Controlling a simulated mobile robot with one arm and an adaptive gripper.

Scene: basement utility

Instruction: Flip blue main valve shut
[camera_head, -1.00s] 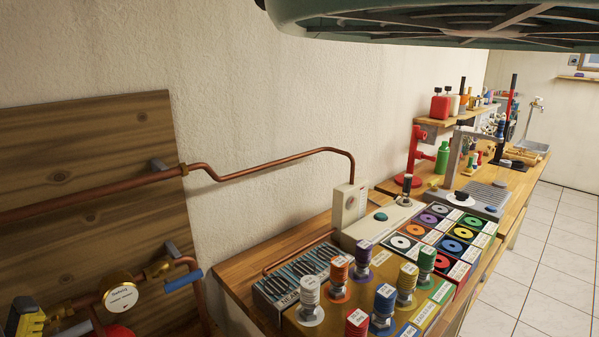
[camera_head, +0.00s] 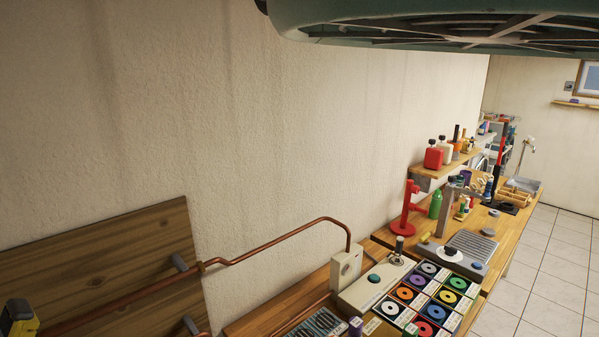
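The blue main valve is not in view. The copper pipe (camera_head: 270,246) runs from the wooden wall board (camera_head: 100,252) along the wall, then bends down to a cream box (camera_head: 346,268) on the bench. Grey pipe brackets stand on the board, one (camera_head: 180,263) near its right edge and one (camera_head: 190,325) at the bottom edge. My gripper cannot be made out. A yellow and black part (camera_head: 20,318) shows at the lower left edge; I cannot tell what it belongs to.
A wooden bench (camera_head: 265,308) runs along the wall to the right, holding a tray of coloured discs (camera_head: 420,299), a red stand (camera_head: 407,212) and a green bottle (camera_head: 436,205). A dark green frame (camera_head: 440,22) hangs across the top. Tiled floor (camera_head: 530,285) is clear at the right.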

